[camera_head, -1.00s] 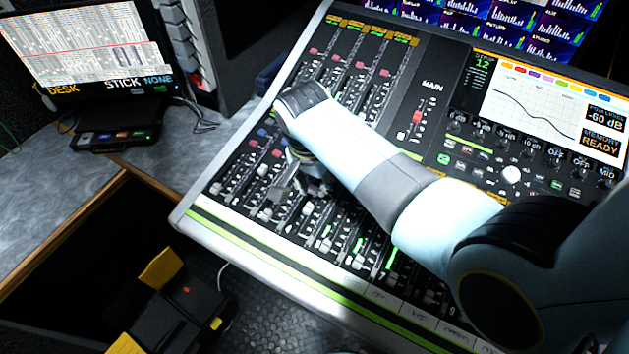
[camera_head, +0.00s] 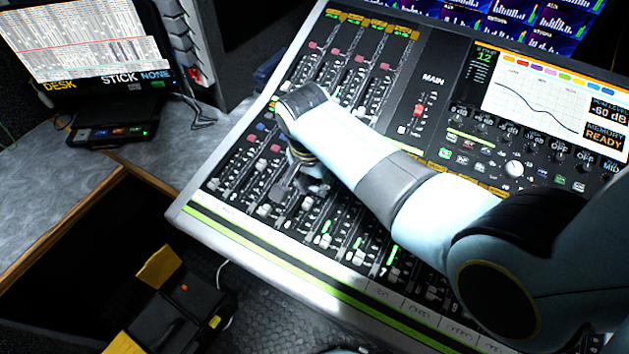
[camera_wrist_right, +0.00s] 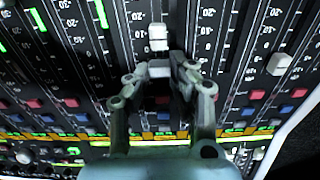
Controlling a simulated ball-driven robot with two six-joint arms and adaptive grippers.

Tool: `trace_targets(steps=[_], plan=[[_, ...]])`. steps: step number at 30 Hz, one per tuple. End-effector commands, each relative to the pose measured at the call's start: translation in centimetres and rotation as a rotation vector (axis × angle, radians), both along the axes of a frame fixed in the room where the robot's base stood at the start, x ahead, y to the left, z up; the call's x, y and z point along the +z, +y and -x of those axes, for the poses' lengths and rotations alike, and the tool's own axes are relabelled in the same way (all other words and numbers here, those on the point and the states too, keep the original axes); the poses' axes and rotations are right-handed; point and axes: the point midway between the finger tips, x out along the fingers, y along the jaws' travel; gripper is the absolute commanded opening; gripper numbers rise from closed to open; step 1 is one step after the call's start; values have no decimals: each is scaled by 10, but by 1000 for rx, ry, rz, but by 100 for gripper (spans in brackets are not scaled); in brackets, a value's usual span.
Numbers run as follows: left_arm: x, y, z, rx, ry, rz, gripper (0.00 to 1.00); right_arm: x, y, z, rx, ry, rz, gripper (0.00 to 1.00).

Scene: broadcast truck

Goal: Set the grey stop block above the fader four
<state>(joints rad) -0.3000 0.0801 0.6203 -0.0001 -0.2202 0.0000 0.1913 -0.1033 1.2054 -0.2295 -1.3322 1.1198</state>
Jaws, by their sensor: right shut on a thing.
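My right gripper (camera_head: 295,192) reaches down over the fader bank of the mixing console (camera_head: 178,213), partly hidden under my own wrist. In the right wrist view my right gripper (camera_wrist_right: 163,68) is shut on the grey stop block (camera_wrist_right: 160,72), a small piece between the fingertips. A white fader cap (camera_wrist_right: 157,37) stands in line with the block, just past the fingertips. The block is close to the panel; whether it touches is unclear. I cannot read which fader number this cap has. My left gripper is out of view.
Other fader caps (camera_wrist_right: 279,64) stand up beside the gripper, in neighbouring slots. Red and blue buttons (camera_wrist_right: 255,95) line the panel behind the fingers. A monitor (camera_head: 85,50) stands on the desk at left. A black and yellow case (camera_head: 175,310) sits below the console.

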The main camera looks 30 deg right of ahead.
Motion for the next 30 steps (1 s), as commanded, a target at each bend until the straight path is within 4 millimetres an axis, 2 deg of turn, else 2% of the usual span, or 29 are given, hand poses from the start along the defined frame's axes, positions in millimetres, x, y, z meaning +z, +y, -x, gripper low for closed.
trace_targets(steps=[13,14,20,30], plan=[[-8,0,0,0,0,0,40,-12,-2,-1,0,0,1,0],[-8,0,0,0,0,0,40,-12,-2,-1,0,-1,0,22],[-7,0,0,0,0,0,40,-11,-1,-1,0,-1,0,48],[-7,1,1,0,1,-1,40,-6,0,-1,0,-2,-1,48]])
